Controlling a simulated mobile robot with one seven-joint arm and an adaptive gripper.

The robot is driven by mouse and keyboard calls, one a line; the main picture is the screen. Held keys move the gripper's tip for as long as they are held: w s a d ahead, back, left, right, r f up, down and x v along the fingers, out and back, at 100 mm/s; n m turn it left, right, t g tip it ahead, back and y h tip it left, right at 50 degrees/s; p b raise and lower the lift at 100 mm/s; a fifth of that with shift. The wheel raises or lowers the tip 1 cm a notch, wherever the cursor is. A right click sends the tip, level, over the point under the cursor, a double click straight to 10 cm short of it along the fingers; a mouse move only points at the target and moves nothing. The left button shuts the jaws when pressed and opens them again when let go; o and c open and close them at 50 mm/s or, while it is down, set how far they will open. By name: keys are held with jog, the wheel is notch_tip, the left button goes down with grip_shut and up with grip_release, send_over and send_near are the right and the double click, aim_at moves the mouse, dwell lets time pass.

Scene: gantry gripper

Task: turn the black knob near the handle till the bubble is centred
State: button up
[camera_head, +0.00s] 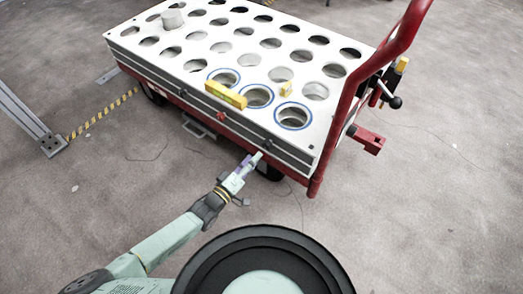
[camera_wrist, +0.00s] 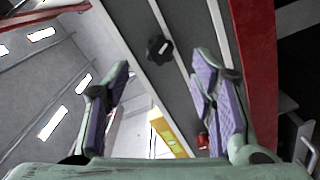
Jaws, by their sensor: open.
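The black knob (camera_wrist: 159,48) sticks out from the grey side of the cart in the wrist view, ahead of and between my fingertips, with no contact visible. In the head view the black knob (camera_head: 267,143) is a small dark spot on the cart's long side, near the handle end. My gripper (camera_head: 256,160) is just below it; its purple-padded fingers are spread open and empty in the wrist view (camera_wrist: 165,68). I cannot read either bubble.
The white top (camera_head: 233,47) has rows of round holes, some blue-rimmed. A red knob (camera_head: 221,115) sits on the same side, left of the black one. The red handle (camera_head: 352,90) rises at the right end. The grey floor (camera_head: 430,220) at the right is clear.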

jog(key=shift+v, duration=2.35)
jog(key=shift+d, duration=0.1)
